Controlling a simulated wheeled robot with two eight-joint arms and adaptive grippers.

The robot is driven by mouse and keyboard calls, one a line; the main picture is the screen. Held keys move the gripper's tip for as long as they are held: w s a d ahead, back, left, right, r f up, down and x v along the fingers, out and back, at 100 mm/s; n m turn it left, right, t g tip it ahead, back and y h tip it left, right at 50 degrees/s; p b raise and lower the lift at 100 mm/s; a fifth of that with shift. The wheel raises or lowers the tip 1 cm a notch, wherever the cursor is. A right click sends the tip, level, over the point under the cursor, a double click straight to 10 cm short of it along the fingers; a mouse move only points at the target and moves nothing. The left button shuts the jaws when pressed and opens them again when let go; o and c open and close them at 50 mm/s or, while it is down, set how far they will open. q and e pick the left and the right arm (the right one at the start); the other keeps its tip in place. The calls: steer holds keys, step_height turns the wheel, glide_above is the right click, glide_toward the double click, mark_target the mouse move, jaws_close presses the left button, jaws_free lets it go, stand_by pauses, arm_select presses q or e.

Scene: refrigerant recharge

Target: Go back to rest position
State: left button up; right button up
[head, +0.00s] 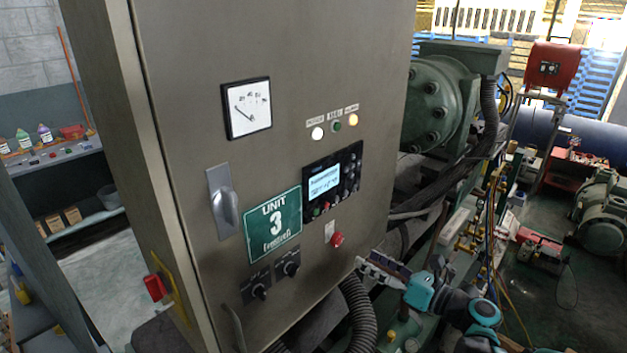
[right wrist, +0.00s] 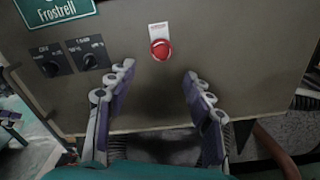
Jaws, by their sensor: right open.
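My right gripper (head: 366,268) is in front of the lower right part of the grey control cabinet (head: 200,70). In the right wrist view the right gripper (right wrist: 155,82) is open and empty, its two fingers spread wide. A red push button (right wrist: 160,49) on the cabinet shows above and between the fingers, apart from them. The red button also shows in the head view (head: 337,239), up and left of the fingertips. My left gripper is not in view.
The cabinet carries a display panel (head: 333,182), a gauge (head: 246,108), a green Unit 3 sign (head: 273,224) and knobs (head: 260,290). A corrugated hose (head: 358,312) hangs below it. Green machinery (head: 440,100) and several hoses stand close on the right. Shelves (head: 60,160) stand at the left.

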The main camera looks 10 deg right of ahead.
steer(key=s+a+f+n+g+h+b, duration=0.4)
steer(key=s+a+f+n, duration=0.45)
steer(key=n, duration=0.45)
steer(key=s+d+f+n+g+h+b, duration=0.2)
steer(key=s+f+n+h, duration=0.5)
steer(key=n, duration=1.2)
step_height(320, 180, down, 2)
steer(key=s+d, duration=0.1)
steer(key=s, duration=0.1)
steer(key=shift+s+n+g+b, duration=0.3)
steer(key=shift+g+b, duration=0.1)
